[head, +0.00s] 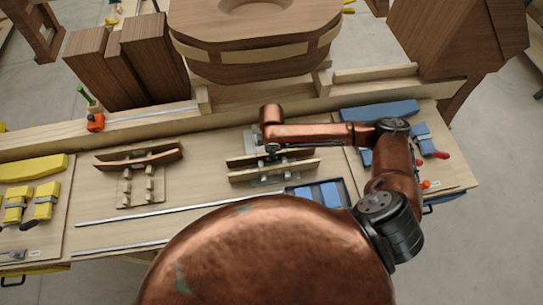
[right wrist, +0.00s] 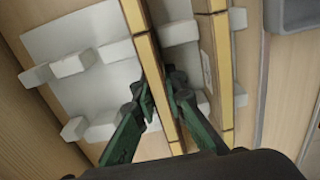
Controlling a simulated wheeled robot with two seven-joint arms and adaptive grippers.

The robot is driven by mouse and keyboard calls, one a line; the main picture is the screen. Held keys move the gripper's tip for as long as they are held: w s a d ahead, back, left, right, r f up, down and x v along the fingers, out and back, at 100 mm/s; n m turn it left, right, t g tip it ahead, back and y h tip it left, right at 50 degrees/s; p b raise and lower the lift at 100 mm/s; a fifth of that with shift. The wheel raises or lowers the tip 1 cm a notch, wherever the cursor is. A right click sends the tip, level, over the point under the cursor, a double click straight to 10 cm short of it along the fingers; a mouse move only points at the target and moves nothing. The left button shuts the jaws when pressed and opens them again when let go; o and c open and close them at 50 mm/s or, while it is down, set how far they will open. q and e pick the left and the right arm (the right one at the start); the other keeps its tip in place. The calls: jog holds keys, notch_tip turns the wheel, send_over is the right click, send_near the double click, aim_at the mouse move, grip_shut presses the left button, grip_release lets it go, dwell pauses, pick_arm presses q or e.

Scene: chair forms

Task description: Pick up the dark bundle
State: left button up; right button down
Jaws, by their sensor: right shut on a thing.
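My right gripper (head: 272,151) reaches down over a pale rack at the middle of the bench. In the right wrist view its green fingers (right wrist: 163,100) are shut on the dark bundle (right wrist: 142,45), a long narrow piece with brown sides and a pale yellow edge with dark bands. The bundle is low over the white, pegged rack (right wrist: 75,62); I cannot tell whether it still touches it. A similar long piece (right wrist: 217,60) lies parallel to its right, apart from the fingers. My left gripper is not in view.
Another rack with curved brown strips (head: 140,160) stands to the left. Yellow blocks (head: 32,203) lie at the far left, and blue pieces (head: 380,110) at the right. Behind are a large wooden chair form (head: 255,45) and dark blocks (head: 155,60). Metal bars (head: 150,214) lie in front.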

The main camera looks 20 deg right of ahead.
jog(key=shift+r, duration=0.1)
jog(key=shift+w+r, duration=0.1)
jog(key=shift+r, duration=0.35)
notch_tip(320, 180, up, 2)
jog(key=shift+r+b, duration=0.1)
jog(key=shift+b, duration=0.45)
jog(key=s+a+r+p, duration=0.1)
jog(key=s+a+r, duration=0.8)
jog(key=s, duration=0.2)
jog(key=shift+r, duration=0.4)
